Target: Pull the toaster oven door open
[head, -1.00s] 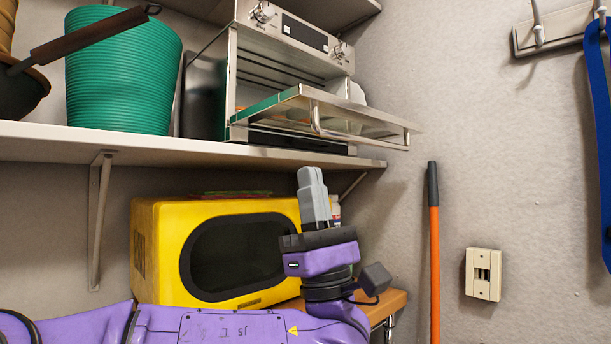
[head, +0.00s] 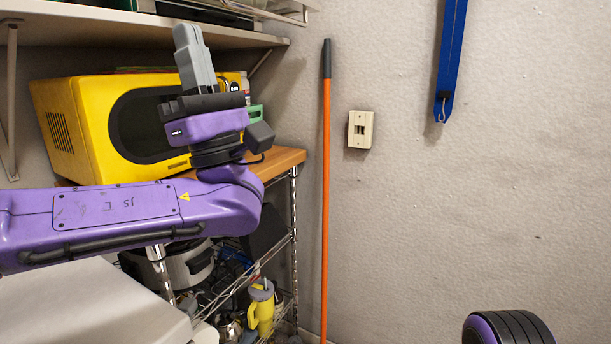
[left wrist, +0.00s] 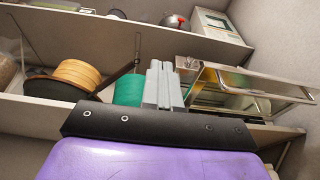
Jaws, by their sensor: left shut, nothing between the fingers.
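The toaster oven (left wrist: 188,92) stands on the upper shelf, at the right in the left wrist view. Its door (left wrist: 255,88) is swung down and juts out past the shelf edge, with the handle along its outer side. The head view now catches only a low part of the oven door (head: 290,8) at the top edge; the rest is cut off. My left gripper (head: 189,35) points up below the shelf, its grey fingers shut and empty. In the left wrist view the fingers (left wrist: 163,85) show left of the oven, apart from the door.
A yellow microwave (head: 60,115) sits on a wooden-topped wire rack (head: 285,160) behind my left arm. An orange pole (head: 326,180) leans by the wall. A green pot (left wrist: 128,90) and wooden bowls stand left of the oven.

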